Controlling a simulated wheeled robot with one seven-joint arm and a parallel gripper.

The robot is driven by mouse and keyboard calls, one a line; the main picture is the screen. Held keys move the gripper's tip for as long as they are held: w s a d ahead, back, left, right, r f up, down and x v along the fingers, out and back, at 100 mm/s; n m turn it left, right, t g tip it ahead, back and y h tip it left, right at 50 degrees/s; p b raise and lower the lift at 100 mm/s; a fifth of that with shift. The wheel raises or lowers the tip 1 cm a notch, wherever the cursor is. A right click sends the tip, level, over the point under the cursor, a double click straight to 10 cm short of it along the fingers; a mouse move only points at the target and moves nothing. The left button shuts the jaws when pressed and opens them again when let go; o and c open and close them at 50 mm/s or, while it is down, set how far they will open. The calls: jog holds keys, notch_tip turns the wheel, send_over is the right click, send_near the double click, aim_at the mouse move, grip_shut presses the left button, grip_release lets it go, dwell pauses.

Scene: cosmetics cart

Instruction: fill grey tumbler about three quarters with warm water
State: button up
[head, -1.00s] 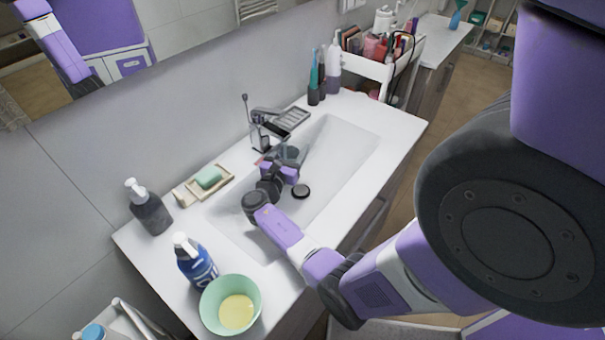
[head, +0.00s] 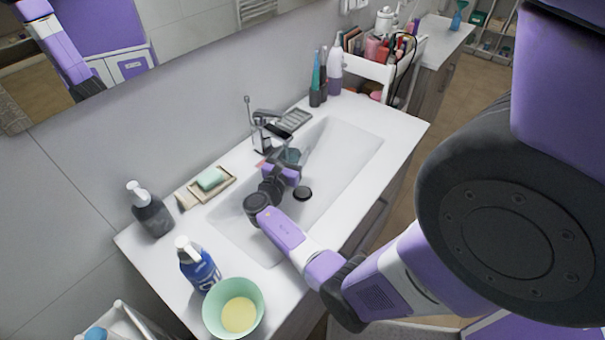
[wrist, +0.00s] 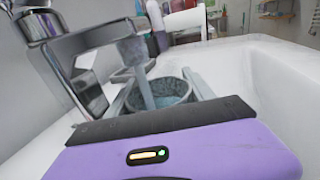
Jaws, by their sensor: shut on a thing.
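The grey tumbler (wrist: 160,92) is held in my gripper (wrist: 157,98) under the faucet (wrist: 90,45). In the wrist view its speckled rim faces up and a stream of water (wrist: 143,72) runs from the spout into it. Bluish water shows inside, but the exact level is hard to tell. In the head view the tumbler (head: 292,156) is small and partly hidden by my gripper and the faucet. My gripper is shut on it, over the white sink basin (head: 345,150).
A soap dish with green soap (head: 210,179), a dark pump bottle (head: 150,212), a blue bottle (head: 198,268) and a green bowl (head: 233,308) stand on the left counter. A dark drain plug (head: 302,194) lies in the basin.

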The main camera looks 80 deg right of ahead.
jog(key=s+a+r+p, duration=0.2)
jog(key=s+a+r, duration=0.4)
jog(key=s, duration=0.3)
jog(key=shift+s, duration=0.15)
dwell(1.1)
jog(key=shift+w+d+r, duration=0.1)
jog(key=shift+w, duration=0.15)
dwell(0.4)
